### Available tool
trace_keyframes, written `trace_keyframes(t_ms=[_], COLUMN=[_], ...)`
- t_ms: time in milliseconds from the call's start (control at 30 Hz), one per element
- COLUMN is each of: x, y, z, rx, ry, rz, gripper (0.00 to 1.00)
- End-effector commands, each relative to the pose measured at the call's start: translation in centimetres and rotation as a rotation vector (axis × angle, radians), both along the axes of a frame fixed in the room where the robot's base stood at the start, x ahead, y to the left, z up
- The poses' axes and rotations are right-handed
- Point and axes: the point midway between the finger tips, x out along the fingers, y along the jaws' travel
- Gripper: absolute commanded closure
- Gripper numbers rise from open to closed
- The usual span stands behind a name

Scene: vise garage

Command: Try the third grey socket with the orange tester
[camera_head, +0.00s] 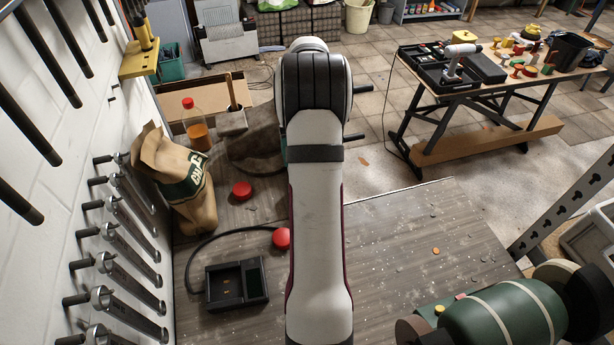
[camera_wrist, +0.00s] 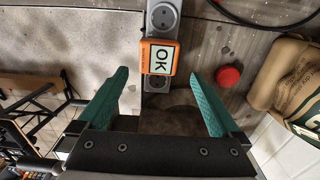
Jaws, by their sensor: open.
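The orange tester (camera_wrist: 146,68), with a light face reading OK, sits on a grey socket strip (camera_wrist: 149,99) in the wrist view. It covers part of the strip; whether it is fully seated cannot be told. One round grey socket (camera_wrist: 163,16) shows above it, and another socket (camera_wrist: 158,84) is partly visible just below it. My gripper (camera_wrist: 158,73) is open, its green fingers apart on either side of the strip near the tester's lower edge, holding nothing. In the head view my arm hides the tester and strip.
A black tray (camera_head: 208,284) with a cable lies on the bench (camera_head: 430,220). Red round pieces (camera_head: 241,190) (camera_head: 281,238) lie near my arm. A paper bag (camera_head: 180,185) and bottle (camera_head: 196,128) stand left. A green machine (camera_head: 500,318) is at lower right. The bench right of my arm is mostly clear.

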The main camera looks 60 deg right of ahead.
Motion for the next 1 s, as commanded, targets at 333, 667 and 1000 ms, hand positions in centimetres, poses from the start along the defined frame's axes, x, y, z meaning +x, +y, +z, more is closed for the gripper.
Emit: trace_keyframes(t_ms=[333,667,1000], x=[0.0,0.0,0.0], y=[0.1,0.1,0.1], z=[-5.1,-8.0,-8.2], rx=[0.002,0.001,0.001], ry=[0.001,0.001,0.001], rz=[0.0,-0.001,-0.001], gripper=[0.0,0.0,0.0])
